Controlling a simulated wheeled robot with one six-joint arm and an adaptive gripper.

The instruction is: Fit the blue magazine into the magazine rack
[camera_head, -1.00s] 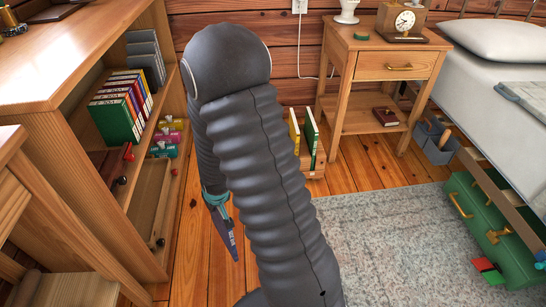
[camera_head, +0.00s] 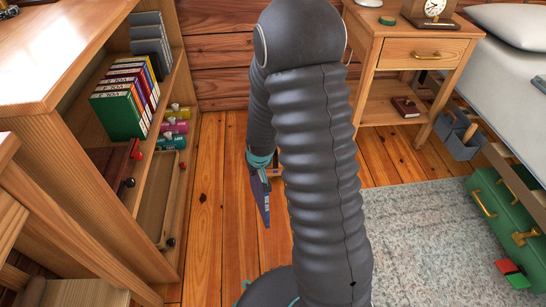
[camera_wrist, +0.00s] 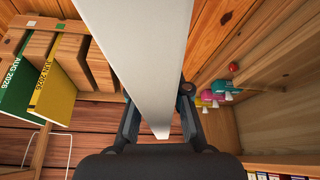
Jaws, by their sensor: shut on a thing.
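My gripper (camera_head: 261,172) hangs below my dark ribbed arm and is shut on the blue magazine (camera_head: 263,205), which points down above the floor. In the wrist view my gripper (camera_wrist: 160,120) has a finger on each side of the magazine, whose pale edge (camera_wrist: 140,50) runs up and out of the picture. The wooden magazine rack (camera_wrist: 100,62) is at the upper left there, apart from the held magazine. It holds a green magazine (camera_wrist: 22,85) and a yellow magazine (camera_wrist: 55,92). In the head view my arm hides nearly all of the rack.
A bookcase (camera_head: 90,215) with books and small coloured boxes stands left. A nightstand (camera_head: 415,55) is at the back right. A rug (camera_head: 430,235), a green case (camera_head: 500,225) and a bed are at the right. Bare plank floor (camera_head: 205,230) lies between bookcase and arm.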

